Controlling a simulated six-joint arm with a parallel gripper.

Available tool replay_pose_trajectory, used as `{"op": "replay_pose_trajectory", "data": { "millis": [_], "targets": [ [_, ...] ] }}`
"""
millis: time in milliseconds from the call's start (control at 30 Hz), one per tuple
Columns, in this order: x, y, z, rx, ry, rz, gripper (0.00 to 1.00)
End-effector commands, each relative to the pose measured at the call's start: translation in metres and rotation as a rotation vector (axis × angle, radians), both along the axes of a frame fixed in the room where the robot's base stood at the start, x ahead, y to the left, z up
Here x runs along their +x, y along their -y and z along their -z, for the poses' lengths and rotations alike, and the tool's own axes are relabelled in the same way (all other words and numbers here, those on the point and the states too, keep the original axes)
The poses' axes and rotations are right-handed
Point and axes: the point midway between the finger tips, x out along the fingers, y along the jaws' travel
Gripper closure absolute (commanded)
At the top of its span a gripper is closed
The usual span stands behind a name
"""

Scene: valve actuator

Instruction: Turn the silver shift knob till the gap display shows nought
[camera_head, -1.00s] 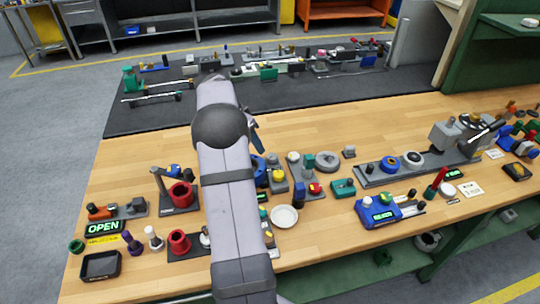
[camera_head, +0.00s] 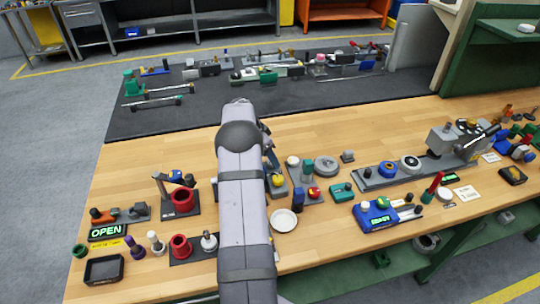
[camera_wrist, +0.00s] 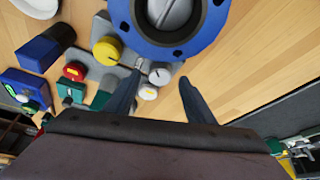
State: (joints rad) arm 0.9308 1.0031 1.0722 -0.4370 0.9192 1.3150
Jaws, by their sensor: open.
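A silver rounded knob (camera_wrist: 172,12) sits in a blue round housing (camera_wrist: 160,42) at the top of the wrist view, cut by the picture edge. I take it to be the shift knob. In the head view my arm hides that spot. My gripper (camera_wrist: 160,77) is open and empty, its two dark fingers apart and pointing toward the housing. I cannot tell its height over the bench. A green-lit display on a blue box (camera_head: 381,219) stands at the right in the head view. Its text is too small to read, and I cannot tell whether it is the gap display.
Near the fingers are a yellow knob (camera_wrist: 106,50), a red knob (camera_wrist: 74,71) and a white knob (camera_wrist: 148,92). A white dish (camera_head: 284,220) lies right of my arm. Bare wood (camera_wrist: 255,55) is right of the housing.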

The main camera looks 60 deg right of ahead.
Motion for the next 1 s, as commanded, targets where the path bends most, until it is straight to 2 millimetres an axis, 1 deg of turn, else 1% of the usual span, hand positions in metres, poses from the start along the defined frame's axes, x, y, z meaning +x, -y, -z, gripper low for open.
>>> {"op": "replay_pose_trajectory", "data": {
  "millis": [200, 467, 500, 567, 600, 667, 867, 1000],
  "targets": [
    [-0.002, 0.004, 0.011, 0.001, 0.000, 0.001, 0.51],
    [-0.002, 0.004, 0.012, 0.000, 0.000, 0.001, 0.51],
    [-0.002, 0.004, 0.012, 0.000, 0.000, 0.000, 0.56],
    [-0.002, 0.004, 0.012, 0.000, 0.000, 0.000, 0.70],
    [-0.002, 0.004, 0.012, 0.000, 0.000, 0.000, 0.79],
    [-0.002, 0.004, 0.012, 0.000, 0.000, 0.000, 0.92],
    [-0.002, 0.004, 0.014, 0.000, 0.000, -0.017, 0.92],
    [-0.004, 0.004, 0.017, -0.001, 0.003, -0.097, 0.92]
  ]
}}
